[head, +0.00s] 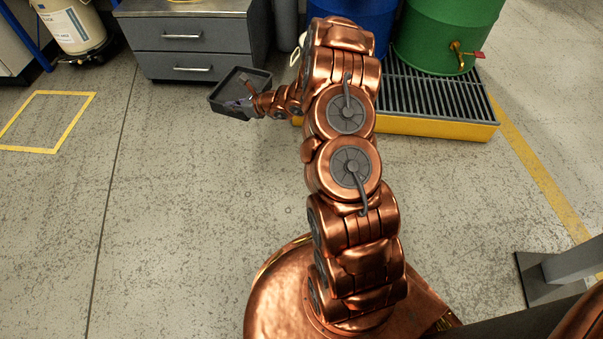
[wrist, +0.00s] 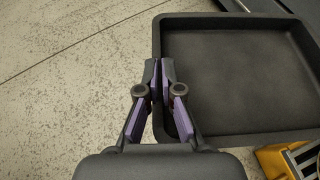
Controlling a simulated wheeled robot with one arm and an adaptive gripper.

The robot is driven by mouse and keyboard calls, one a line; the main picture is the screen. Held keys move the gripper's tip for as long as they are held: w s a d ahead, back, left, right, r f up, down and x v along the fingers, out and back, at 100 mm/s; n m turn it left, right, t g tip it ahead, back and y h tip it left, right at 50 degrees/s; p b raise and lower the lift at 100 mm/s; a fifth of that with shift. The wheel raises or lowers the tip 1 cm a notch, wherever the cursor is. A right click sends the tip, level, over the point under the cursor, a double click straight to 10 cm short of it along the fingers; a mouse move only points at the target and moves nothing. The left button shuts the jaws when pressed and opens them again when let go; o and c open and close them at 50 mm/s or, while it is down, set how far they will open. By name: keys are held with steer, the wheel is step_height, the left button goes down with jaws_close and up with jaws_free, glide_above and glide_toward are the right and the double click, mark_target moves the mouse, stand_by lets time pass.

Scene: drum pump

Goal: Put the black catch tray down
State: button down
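The black catch tray (head: 226,91) is a shallow, empty, rectangular pan. In the head view it is at the end of my outstretched arm, left of the yellow spill pallet and in front of the grey drawer cabinet.
The grey drawer cabinet (head: 190,50) stands behind the tray. The yellow spill pallet (head: 440,128) with its dark grating carries a green drum (head: 440,30) with a brass tap and a blue drum (head: 362,14). A yellow floor outline (head: 45,150) lies empty at left. The floor between is clear.

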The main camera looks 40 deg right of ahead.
steer(key=s+f+n+g+y+b, duration=0.1)
steer(key=s+f, duration=0.4)
steer(key=f, duration=0.4)
steer(key=s+a+f+n+y, duration=0.1)
steer(key=s+f, duration=0.4)
steer(key=f, duration=0.4)
steer(key=s+f+n+g+y+b, duration=0.1)
steer(key=s+f, duration=0.4)
steer(key=f, duration=0.4)
steer(key=s+d+b, duration=0.1)
steer(key=s+d, duration=0.1)
steer(key=d, duration=0.2)
steer(key=s+d+f+b, duration=0.1)
steer(key=s+d+b, duration=0.1)
steer(key=d, duration=0.3)
steer(key=s+d+b, duration=0.2)
steer(key=s+d, duration=0.1)
steer(key=d, duration=0.2)
steer(key=shift+d+f, duration=0.15)
steer(key=shift+f, duration=0.05)
steer(key=shift+f+b, duration=1)
steer(key=shift+f, duration=0.7)
steer(key=shift+f, duration=0.15)
steer(key=c, duration=1.3)
jaws_free()
